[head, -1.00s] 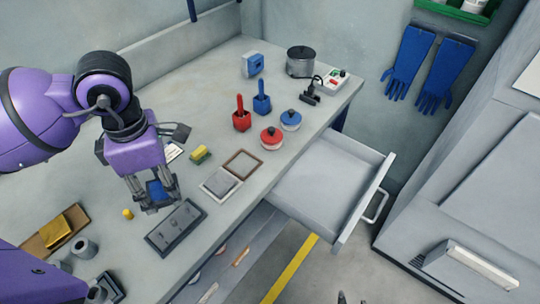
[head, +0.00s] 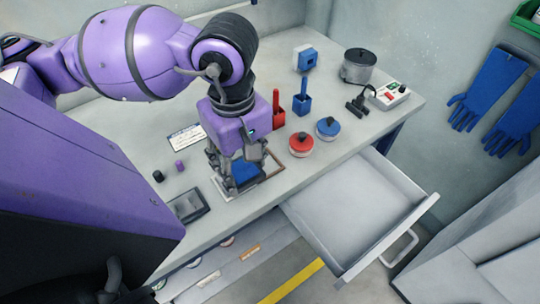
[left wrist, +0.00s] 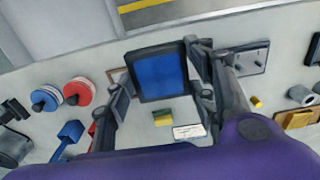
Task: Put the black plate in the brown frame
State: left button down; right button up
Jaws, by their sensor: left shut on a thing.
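My left gripper (head: 236,182) is shut on a plate with a blue face and a black rim. The plate (head: 243,171) also shows between the fingers in the left wrist view (left wrist: 162,72). I take it for the black plate. In the head view it is over the brown frame (head: 273,172), covering much of it; I cannot tell whether they touch. In the left wrist view, a bit of brown frame (left wrist: 115,73) shows left of the plate. My right gripper is not in view.
A dark panel (head: 188,206) lies left of the gripper. A red pot (head: 301,144) and a blue pot (head: 328,128) stand right of the frame. An open drawer (head: 352,205) juts out below the table edge. A yellow sponge (left wrist: 163,118) lies near a white card (left wrist: 189,131).

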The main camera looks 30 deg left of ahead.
pick_arm(q)
jog(key=shift+w+a+f+b, duration=0.25)
jog(key=shift+w+f+b, duration=0.5)
jog(key=shift+w+f, duration=0.4)
jog(key=w+f, duration=0.1)
jog(key=w, duration=0.1)
jog(key=w+a+f+p, duration=0.1)
jog(key=w+f, duration=0.1)
jog(key=w, duration=0.1)
jog(key=w+a+f, duration=0.1)
jog(key=w+f, duration=0.1)
jog(key=w, duration=0.1)
jog(key=shift+a+f, duration=0.1)
jog(key=shift+w+f, duration=0.2)
jog(key=shift+f, duration=0.15)
jog(key=shift+w+a+f, duration=0.1)
jog(key=shift+w+f, duration=0.1)
jog(key=shift+f, duration=0.1)
notch_tip(320, 180, down, 2)
jog(key=shift+f, duration=0.25)
jog(key=shift+w+f, duration=0.1)
jog(key=shift+f, duration=0.2)
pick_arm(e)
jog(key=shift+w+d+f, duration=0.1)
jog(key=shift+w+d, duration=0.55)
